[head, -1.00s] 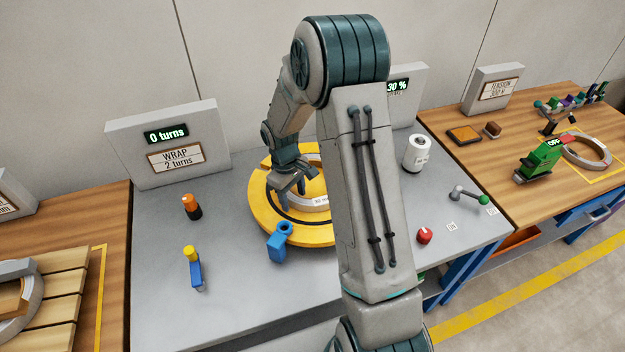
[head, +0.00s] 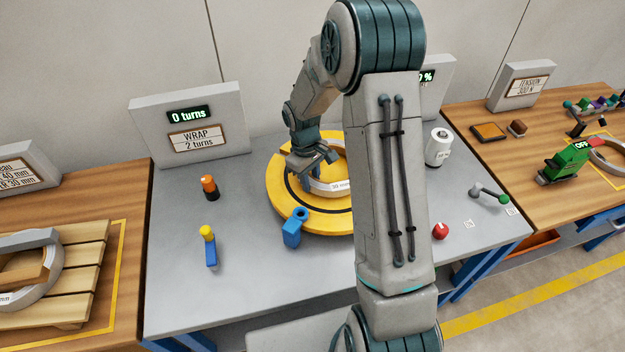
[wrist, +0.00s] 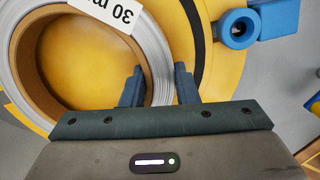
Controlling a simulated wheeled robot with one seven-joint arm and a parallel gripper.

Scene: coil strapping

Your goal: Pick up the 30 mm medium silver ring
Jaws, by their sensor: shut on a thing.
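The silver ring (wrist: 152,45) has a pale grey outer band, a brown inner lining and a white label reading 30 mm. In the head view the ring (head: 333,188) is at the yellow round turntable (head: 279,190), partly hidden by my arm. My gripper (head: 319,170) is over the ring's left part. In the wrist view my gripper (wrist: 160,86) has one blue finger inside the ring and one outside, shut on the ring's wall. I cannot tell whether the ring touches the turntable.
A blue holder (head: 292,229) stands at the turntable's front edge. A white cylinder (head: 437,148) and red knob (head: 440,231) are to the right. The WRAP sign (head: 190,125) reads 0 turns.

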